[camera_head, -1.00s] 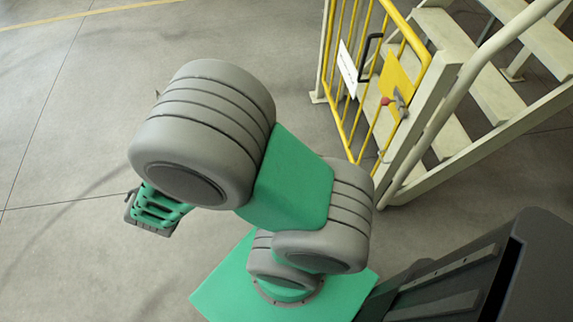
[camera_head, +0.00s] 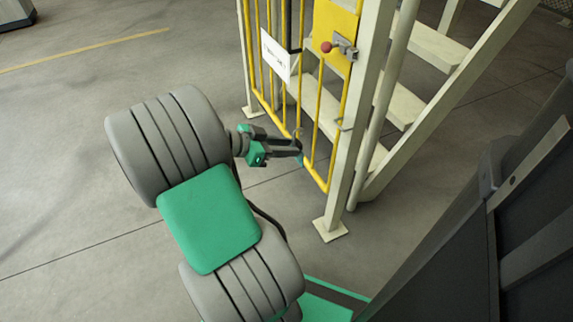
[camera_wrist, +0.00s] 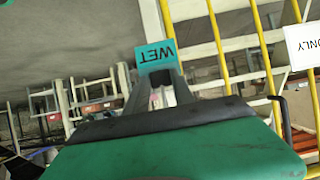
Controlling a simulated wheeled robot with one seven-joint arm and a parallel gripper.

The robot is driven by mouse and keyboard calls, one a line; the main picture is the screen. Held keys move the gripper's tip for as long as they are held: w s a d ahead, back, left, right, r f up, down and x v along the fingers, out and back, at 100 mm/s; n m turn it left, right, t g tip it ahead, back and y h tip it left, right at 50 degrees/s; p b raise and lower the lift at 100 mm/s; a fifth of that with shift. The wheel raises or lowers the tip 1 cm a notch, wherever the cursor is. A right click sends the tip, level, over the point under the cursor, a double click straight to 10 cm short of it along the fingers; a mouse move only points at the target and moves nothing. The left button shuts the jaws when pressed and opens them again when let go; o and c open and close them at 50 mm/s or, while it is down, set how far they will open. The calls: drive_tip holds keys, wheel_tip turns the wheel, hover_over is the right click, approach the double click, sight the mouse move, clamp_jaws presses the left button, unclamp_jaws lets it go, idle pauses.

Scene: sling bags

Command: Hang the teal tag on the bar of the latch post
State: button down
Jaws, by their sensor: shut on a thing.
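My gripper (camera_head: 297,147) is shut on the teal tag (camera_wrist: 156,55), which reads "WET" upside down in the wrist view. In the head view only a small teal edge of the tag (camera_head: 300,159) shows at the fingertips, with a thin curved loop above them. The latch post (camera_head: 357,110) is the cream upright at the gate's right edge, to the right of my gripper. A small metal bar (camera_head: 345,125) sticks out from it, apart from the tag. A latch with a red knob (camera_head: 327,47) sits higher up.
The yellow barred gate (camera_head: 285,95) stands just behind my gripper, with a white sign (camera_head: 279,55) and a black handle. Cream stairs (camera_head: 430,45) rise behind the post. Grey floor (camera_head: 80,200) is open to the left.

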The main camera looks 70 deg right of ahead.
drive_tip(key=shift+s+f, duration=0.1)
drive_tip(key=shift+s, duration=0.15)
drive_tip(key=shift+w, duration=0.1)
drive_tip(key=s+d, duration=0.6)
drive_tip(key=shift+d, duration=0.35)
idle(1.4)
drive_tip(key=shift+s+d+b, duration=0.4)
drive_tip(key=shift+s+d, duration=0.75)
drive_tip(key=shift+d, duration=0.15)
